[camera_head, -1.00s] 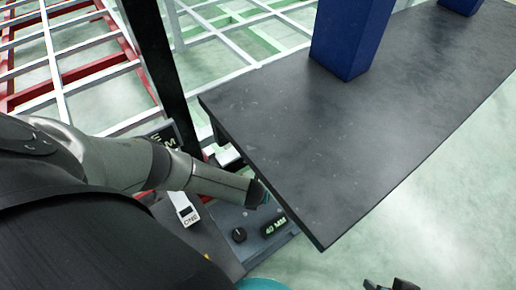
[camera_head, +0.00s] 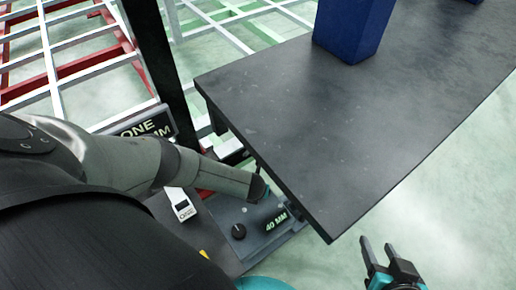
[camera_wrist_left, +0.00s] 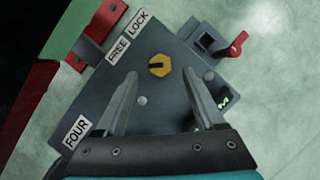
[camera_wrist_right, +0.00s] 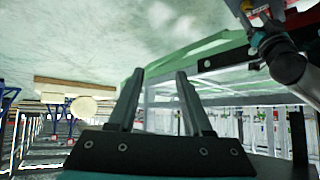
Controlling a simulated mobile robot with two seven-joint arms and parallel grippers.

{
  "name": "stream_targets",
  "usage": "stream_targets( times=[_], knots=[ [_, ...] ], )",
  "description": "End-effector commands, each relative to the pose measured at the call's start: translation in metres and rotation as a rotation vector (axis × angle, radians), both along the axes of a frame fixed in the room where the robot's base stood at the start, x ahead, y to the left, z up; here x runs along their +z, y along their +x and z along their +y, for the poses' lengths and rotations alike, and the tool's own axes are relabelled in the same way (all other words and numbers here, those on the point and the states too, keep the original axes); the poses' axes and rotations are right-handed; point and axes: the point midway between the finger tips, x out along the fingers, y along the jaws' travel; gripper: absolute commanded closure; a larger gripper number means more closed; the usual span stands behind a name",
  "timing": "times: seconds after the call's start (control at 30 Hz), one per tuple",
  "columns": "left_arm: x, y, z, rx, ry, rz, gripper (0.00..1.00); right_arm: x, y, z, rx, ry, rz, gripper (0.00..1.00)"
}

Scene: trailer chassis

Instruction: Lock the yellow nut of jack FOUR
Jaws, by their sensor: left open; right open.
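The yellow hex nut (camera_wrist_left: 160,65) sits on the grey plate of jack FOUR (camera_wrist_left: 125,100) in the left wrist view. A dark mark crosses the nut's left half. White labels FREE (camera_wrist_left: 118,50) and LOCK (camera_wrist_left: 138,21) lie up and left of it, and the FOUR label (camera_wrist_left: 76,132) is at lower left. My left gripper (camera_wrist_left: 160,76) is open, its fingertips either side of the picture line to the nut, with the nut just beyond them; contact is not visible. My right gripper (camera_head: 377,244) is open and empty, right of the dark table in the head view; it also shows in the right wrist view (camera_wrist_right: 157,75).
A red lever (camera_wrist_left: 238,43) stands at the plate's upper right. In the head view a dark tabletop (camera_head: 330,140) bears a blue block (camera_head: 353,25). Below its left edge is a grey panel with a black knob (camera_head: 238,231) and a 40 MM label (camera_head: 276,222).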

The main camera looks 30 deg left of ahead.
Motion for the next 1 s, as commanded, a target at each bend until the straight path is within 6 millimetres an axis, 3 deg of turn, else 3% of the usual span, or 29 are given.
stream_targets(
  times=[0.5,1.0],
  knots=[
    [-0.019,0.007,0.002,0.000,-0.001,0.000,0.29,0.006,0.012,0.032,0.026,0.137,-0.249,0.50],
    [-0.035,0.013,0.005,0.001,-0.001,-0.001,0.29,0.022,0.008,0.052,0.023,0.279,-0.480,0.50]
  ],
)
